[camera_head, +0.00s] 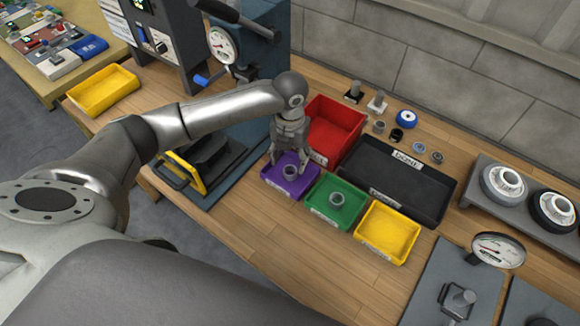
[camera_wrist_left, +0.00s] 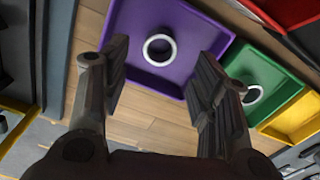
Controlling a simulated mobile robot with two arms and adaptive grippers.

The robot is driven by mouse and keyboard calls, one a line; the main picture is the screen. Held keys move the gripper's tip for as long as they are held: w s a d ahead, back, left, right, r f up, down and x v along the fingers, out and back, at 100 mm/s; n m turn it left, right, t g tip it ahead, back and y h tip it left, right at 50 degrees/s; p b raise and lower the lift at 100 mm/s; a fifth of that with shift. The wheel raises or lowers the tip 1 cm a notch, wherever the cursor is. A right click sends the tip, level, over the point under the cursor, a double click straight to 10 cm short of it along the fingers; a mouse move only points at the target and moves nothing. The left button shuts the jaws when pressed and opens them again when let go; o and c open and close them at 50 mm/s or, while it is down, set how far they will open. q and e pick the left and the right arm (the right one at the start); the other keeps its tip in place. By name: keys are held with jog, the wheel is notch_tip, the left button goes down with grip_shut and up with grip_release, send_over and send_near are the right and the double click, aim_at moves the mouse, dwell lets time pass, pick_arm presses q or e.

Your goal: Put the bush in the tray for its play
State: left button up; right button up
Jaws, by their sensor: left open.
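A grey ring-shaped bush (camera_head: 290,173) lies in the purple tray (camera_head: 268,178); it also shows in the left wrist view (camera_wrist_left: 160,50), flat with its hole facing up. A second ring-shaped bush (camera_head: 337,199) lies in the green tray (camera_head: 318,207). The yellow tray (camera_head: 388,236) beside it is empty. My left gripper (camera_head: 289,163) is open and points down over the purple tray. In the left wrist view its fingers (camera_wrist_left: 160,90) are wide apart with nothing between them. My right gripper is not in view.
A red bin (camera_head: 338,118) and a black tray marked DONE (camera_head: 410,180) stand behind the small trays. Small posts, rings and a blue wheel (camera_head: 406,118) lie near the wall. A gauge (camera_head: 498,249) stands at right. Bare bench (camera_head: 270,230) lies in front.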

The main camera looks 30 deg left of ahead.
pick_arm(q)
notch_tip(320, 180, up, 6)
jog(key=shift+r, duration=0.25)
jog(key=shift+s+f, duration=0.1)
dwell(0.4)
